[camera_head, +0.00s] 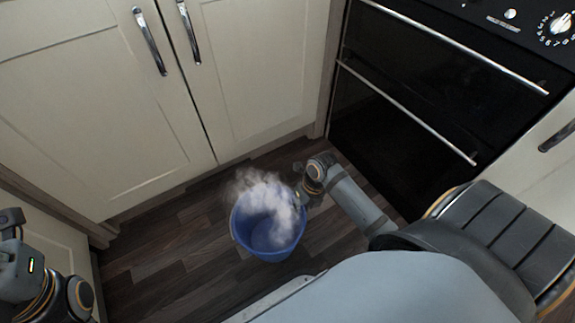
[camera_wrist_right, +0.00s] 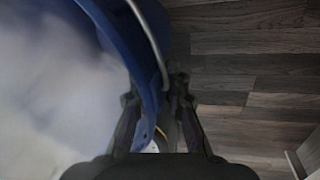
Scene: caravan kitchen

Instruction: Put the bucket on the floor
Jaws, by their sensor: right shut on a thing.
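The blue bucket (camera_head: 258,240) is low over the dark plank floor (camera_head: 185,240), mouth up, with white steam or foam rising from it. I cannot tell whether its base touches the floor. My right gripper (camera_head: 304,195) is shut on the bucket's right rim. In the right wrist view the right gripper (camera_wrist_right: 157,100) has its fingers on either side of the blue bucket wall (camera_wrist_right: 145,75), beside the pale handle. My left arm shows at the lower left of the head view, and its finger state is unclear.
Cream cupboard doors (camera_head: 95,110) with metal handles stand behind the bucket. A black oven (camera_head: 420,80) with two bar handles is at the upper right. Bare floor lies left of the bucket and, in the right wrist view, to its right.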

